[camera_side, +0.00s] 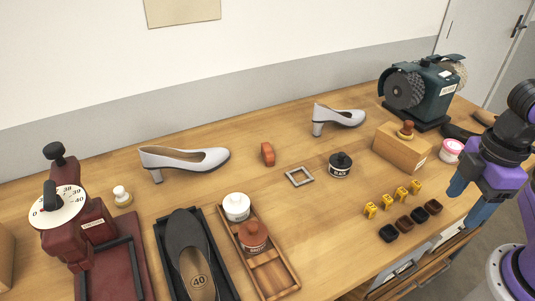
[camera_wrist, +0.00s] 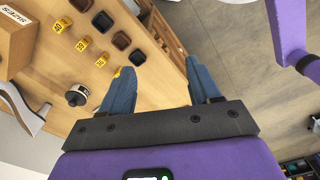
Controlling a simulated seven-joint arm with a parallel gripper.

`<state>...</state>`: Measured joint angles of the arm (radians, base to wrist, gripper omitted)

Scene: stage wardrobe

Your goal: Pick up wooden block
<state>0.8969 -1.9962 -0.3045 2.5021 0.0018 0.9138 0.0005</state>
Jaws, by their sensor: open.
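A small reddish-brown block (camera_side: 267,153) stands upright on the table between the two grey shoes in the side view. It may be the wooden block; its material is hard to tell. A larger light-wood box (camera_side: 402,150) stands at the right with a stamp-like knob on top. The box also shows at the upper left of the wrist view (camera_wrist: 14,42), lettered "SIZES". My gripper (camera_side: 467,200) is open and empty near the table's right front edge, apart from both. In the wrist view its blue fingers (camera_wrist: 160,72) are spread over the table edge and floor.
Yellow number markers (camera_side: 387,199) and several dark cups (camera_side: 411,219) lie left of my gripper. A black jar (camera_side: 340,165) and a metal frame (camera_side: 299,176) stand mid-table. A green grinder (camera_side: 420,90) stands at the back right. Bare tabletop lies around the reddish block.

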